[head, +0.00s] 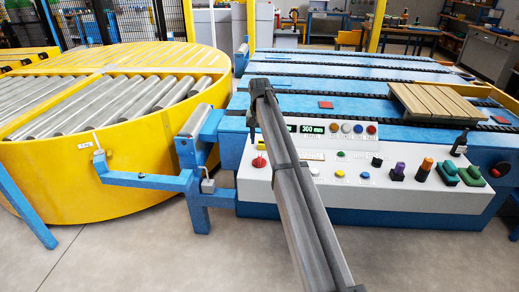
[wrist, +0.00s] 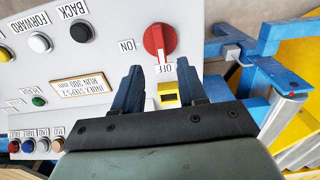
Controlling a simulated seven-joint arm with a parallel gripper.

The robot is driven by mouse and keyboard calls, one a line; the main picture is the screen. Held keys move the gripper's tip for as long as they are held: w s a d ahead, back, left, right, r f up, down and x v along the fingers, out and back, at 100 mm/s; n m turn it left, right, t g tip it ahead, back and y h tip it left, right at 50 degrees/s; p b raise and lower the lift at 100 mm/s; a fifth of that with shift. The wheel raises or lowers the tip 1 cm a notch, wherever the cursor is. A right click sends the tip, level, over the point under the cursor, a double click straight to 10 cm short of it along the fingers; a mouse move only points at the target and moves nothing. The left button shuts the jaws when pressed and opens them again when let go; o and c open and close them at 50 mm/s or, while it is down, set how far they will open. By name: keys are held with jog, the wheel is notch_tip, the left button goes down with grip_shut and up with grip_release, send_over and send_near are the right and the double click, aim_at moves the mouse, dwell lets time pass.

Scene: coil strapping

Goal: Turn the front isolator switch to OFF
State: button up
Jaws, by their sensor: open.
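The red rotary isolator switch (wrist: 160,40) sits on the light control panel in the wrist view. Its ON label (wrist: 127,45) is at its left and its OFF label (wrist: 166,68) is below it. A pale mark on the knob appears to face the OFF side, but I cannot tell its exact angle. The switch also shows at the panel's left end in the head view (head: 259,162). My gripper (wrist: 159,65) is open and empty, its two dark fingers apart just below the switch in the wrist view. In the head view, my arm crosses in front of the panel.
The control panel (head: 330,192) carries several buttons, a display (head: 312,128) and coloured levers. A blue bracket (head: 150,181) and yellow roller turntable (head: 110,150) stand left of the panel.

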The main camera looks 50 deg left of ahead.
jog(key=shift+r, duration=2.75)
jog(key=w+d+f+m+g+h, duration=0.1)
jog(key=d+f, duration=1.4)
jog(key=d, duration=0.4)
jog(key=d+f+m+g, duration=0.1)
jog(key=d+f+m, duration=0.1)
jog(key=d+f, duration=1.5)
jog(key=w+d+f+m+g+h, duration=0.1)
jog(key=d+f+g, duration=0.1)
jog(key=d+f, duration=1.5)
jog(key=s+d+f+m+g, duration=0.1)
jog(key=s+d+f, duration=0.2)
jog(key=s+d, duration=0.5)
jog(key=s+d+f+m+y, duration=0.1)
jog(key=s+d+f+m, duration=0.2)
jog(key=d, duration=0.9)
jog(key=s+d+f+g, duration=0.1)
jog(key=s+d+f, duration=0.2)
jog(key=s+d, duration=0.5)
jog(key=s+d+f+m+y, duration=0.1)
jog(key=s+d, duration=0.6)
jog(key=s, duration=0.3)
jog(key=shift+s+g, duration=0.3)
jog(key=shift+g, duration=0.1)
